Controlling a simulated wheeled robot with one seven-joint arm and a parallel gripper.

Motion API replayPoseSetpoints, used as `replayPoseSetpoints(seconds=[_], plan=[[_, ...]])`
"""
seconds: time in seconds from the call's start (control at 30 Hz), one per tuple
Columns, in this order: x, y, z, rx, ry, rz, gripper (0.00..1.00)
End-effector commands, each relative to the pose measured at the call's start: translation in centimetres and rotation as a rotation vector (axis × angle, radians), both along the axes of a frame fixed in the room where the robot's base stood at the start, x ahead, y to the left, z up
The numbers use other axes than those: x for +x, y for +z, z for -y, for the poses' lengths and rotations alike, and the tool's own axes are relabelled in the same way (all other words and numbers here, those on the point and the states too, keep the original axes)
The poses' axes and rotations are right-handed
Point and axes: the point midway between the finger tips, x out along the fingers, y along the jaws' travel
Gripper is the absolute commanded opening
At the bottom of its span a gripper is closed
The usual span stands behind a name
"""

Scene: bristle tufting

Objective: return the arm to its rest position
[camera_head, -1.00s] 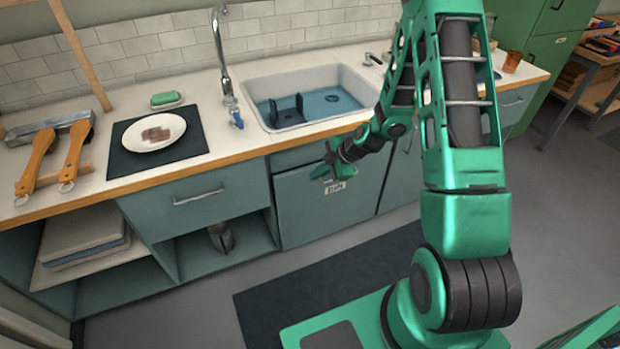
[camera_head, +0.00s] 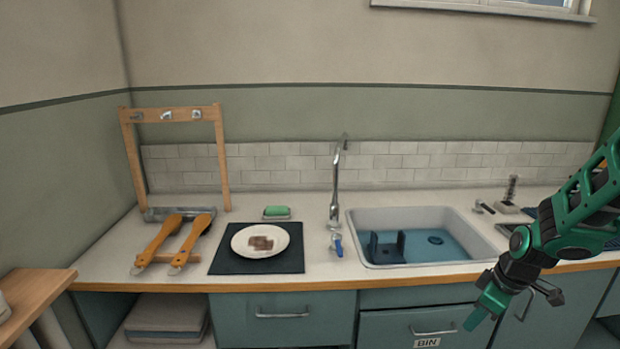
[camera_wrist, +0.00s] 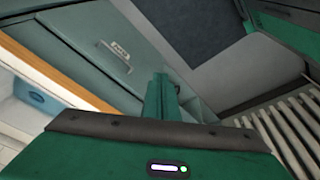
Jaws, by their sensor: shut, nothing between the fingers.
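My green arm (camera_head: 580,212) reaches in from the right edge of the head view. My gripper (camera_head: 474,322) hangs in front of the counter, low and to the right of the bin drawer's label, pointing down and left. It is shut and holds nothing. In the wrist view the closed green fingers (camera_wrist: 160,98) stand up in the middle, with the bin drawer front (camera_wrist: 105,65) beyond them. Whether the gripper touches the cabinet front cannot be told.
The counter holds a sink (camera_head: 440,220) with a dark rack in it, a tap (camera_head: 335,190), a plate with brown pieces (camera_head: 245,238) on a dark mat (camera_head: 225,262), a green sponge (camera_head: 277,210) and two wooden-handled tools (camera_head: 160,243). A wooden frame (camera_head: 222,160) stands behind.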

Motion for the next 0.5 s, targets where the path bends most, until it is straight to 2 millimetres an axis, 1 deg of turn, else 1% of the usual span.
replayPoseSetpoints(seconds=[0.03, 0.17, 0.2, 0.37, 0.5], plan=[[-1.4, 1.4, 0.4, -0.006, -0.069, -0.017, 0.00], [-5.2, 4.2, 1.6, -0.013, -0.273, -0.075, 0.00], [-6.5, 5.1, 1.9, -0.014, -0.338, -0.092, 0.00], [-11.6, 8.0, 2.7, -0.011, -0.606, -0.150, 0.00], [-16.4, 10.1, 2.9, 0.002, -0.847, -0.195, 0.00]])
